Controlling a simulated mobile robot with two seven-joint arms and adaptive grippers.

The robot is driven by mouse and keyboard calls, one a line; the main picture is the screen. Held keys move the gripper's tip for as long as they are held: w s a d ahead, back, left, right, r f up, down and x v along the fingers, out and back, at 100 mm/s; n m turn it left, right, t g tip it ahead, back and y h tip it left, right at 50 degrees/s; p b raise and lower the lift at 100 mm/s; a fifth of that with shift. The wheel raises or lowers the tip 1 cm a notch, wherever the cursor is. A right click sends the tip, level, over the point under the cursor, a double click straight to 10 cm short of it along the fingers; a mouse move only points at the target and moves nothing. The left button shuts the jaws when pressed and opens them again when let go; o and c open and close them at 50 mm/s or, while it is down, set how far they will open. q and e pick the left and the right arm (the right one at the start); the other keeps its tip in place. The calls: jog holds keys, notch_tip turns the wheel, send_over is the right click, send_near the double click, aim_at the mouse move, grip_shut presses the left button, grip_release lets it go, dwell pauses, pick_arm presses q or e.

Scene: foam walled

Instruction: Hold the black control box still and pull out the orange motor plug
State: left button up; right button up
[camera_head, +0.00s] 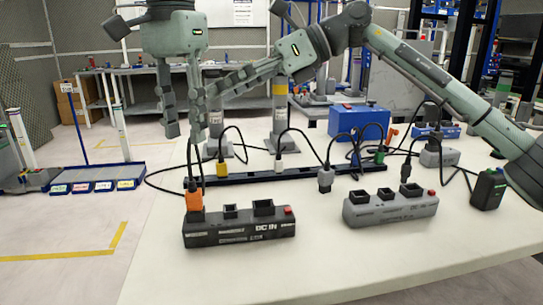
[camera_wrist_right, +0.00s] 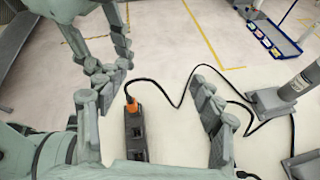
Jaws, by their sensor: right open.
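The black control box (camera_head: 240,232) marked DC IN lies at the front left of the table. The orange motor plug (camera_head: 194,200) stands upright in its left end, with a black cable rising from it. In the right wrist view the plug (camera_wrist_right: 132,107) and the box (camera_wrist_right: 136,135) show between the fingers of my right gripper (camera_wrist_right: 145,88). My left gripper (camera_head: 183,132) hangs above the plug, fingers down, open and apart from the box.
A grey control box (camera_head: 390,212) lies to the right. Behind run a dark rail (camera_head: 265,177) and cables with a yellow plug (camera_head: 222,168) and other plugs. A blue box (camera_head: 358,121) stands farther back. A black block (camera_head: 488,190) stands at right. The front table strip is clear.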

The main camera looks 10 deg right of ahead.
jog(key=s+d+f+n+g+h, duration=0.1)
jog(key=s+d+f+n+h, duration=0.2)
jog(key=f+h, duration=0.4)
jog(key=n+h, duration=0.2)
jog(key=h, duration=0.4)
send_over(272, 213)
jog(key=w, duration=0.1)
jog(key=shift+g, duration=0.3)
notch_tip(272, 213, down, 6)
jog(key=shift+f, duration=0.1)
jog(key=shift+s+f, duration=0.1)
jog(key=shift+f, duration=3.75)
